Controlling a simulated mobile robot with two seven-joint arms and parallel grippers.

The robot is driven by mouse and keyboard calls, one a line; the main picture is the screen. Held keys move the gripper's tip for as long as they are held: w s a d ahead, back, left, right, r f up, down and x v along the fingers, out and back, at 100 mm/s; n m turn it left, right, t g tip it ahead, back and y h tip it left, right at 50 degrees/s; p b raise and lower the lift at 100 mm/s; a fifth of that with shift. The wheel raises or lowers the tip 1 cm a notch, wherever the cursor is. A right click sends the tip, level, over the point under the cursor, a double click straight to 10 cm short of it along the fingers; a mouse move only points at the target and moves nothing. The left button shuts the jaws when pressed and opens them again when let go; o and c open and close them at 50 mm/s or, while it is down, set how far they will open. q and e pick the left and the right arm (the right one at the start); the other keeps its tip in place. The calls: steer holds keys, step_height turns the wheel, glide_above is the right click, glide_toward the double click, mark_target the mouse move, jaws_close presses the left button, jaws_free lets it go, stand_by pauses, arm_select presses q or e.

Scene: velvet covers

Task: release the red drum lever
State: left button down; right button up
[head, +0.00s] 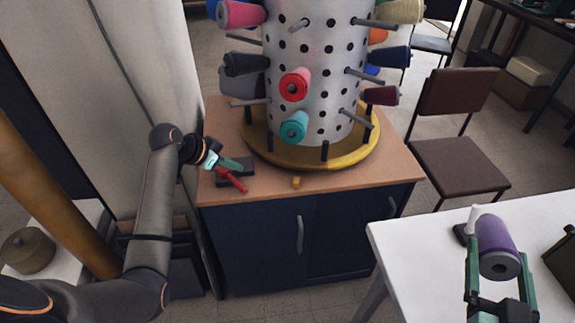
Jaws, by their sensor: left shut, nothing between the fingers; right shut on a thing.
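The red lever (232,181) sticks out from a dark block (246,178) on the left part of the wooden cabinet top, beside the drum. My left gripper (238,165) is shut and empty just above the lever and the block. I cannot tell whether it touches them. The grey perforated drum (318,95) stands on a round yellow base (345,160), with pegs and coloured spools around it. My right gripper (497,252) is shut on a purple spool (495,236) over the white table at the lower right.
A pale panel (120,70) is at the left.

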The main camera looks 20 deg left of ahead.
mark_target(234, 180)
arm_select(q)
steer(key=x, duration=0.8)
steer(key=shift+d+b, duration=0.1)
steer(key=shift+b, duration=0.25)
arm_select(e)
steer(key=shift+f, duration=0.35)
arm_select(q)
steer(key=s, duration=0.1)
steer(key=s+a+p, duration=0.1)
steer(key=shift+s+a+f, duration=0.15)
steer(key=shift+s+a, duration=0.05)
steer(key=shift+s, duration=0.15)
arm_select(e)
steer(key=shift+r, duration=0.65)
arm_select(q)
steer(key=shift+s+a+f, duration=0.1)
steer(key=shift+s+a, duration=0.1)
steer(key=shift+s, duration=0.15)
